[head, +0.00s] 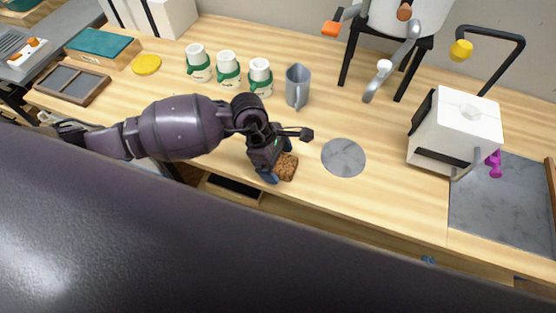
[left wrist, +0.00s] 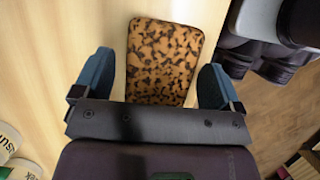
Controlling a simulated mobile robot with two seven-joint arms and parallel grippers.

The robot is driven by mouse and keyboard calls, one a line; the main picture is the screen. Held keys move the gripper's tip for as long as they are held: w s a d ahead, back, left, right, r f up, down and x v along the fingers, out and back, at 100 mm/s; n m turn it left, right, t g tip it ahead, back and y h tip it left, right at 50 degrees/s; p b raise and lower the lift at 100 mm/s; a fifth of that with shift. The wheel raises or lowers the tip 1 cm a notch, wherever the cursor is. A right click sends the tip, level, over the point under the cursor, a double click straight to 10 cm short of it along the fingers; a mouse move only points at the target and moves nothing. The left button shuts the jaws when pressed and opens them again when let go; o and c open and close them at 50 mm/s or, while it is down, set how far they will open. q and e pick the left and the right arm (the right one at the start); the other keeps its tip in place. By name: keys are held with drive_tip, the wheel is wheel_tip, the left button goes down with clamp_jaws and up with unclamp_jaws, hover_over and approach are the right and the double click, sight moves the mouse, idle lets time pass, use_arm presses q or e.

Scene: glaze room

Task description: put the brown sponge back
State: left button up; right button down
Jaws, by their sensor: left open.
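The brown sponge (head: 288,168), a mottled brown block, lies on the wooden counter near its front edge, left of a round grey disc. My left gripper (head: 277,162) is right at it, pointing down, with blue fingers. In the left wrist view the sponge (left wrist: 163,62) shows between the two open fingers (left wrist: 154,85), with a gap on each side. I cannot tell whether the fingertips are down to the sponge's height. A small blue piece (head: 428,260) below the counter's front edge may be a tip of my right gripper; its jaws are not readable.
The round grey disc (head: 343,158) lies flat with clear wood around it. A grey jug (head: 298,87) and several green-and-white jars (head: 228,70) stand behind my left arm. A white box-shaped device (head: 458,132) is at right.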

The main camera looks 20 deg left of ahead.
use_arm(q)
drive_tip(key=v, duration=1)
drive_tip(key=shift+r, duration=0.1)
drive_tip(key=shift+a+r, duration=0.25)
drive_tip(key=shift+r, duration=0.4)
use_arm(e)
drive_tip(key=shift+s+r, duration=0.1)
drive_tip(key=shift+s, duration=0.15)
drive_tip(key=shift+w+r, duration=0.15)
drive_tip(key=shift+w, duration=0.2)
drive_tip(key=shift+w, duration=0.1)
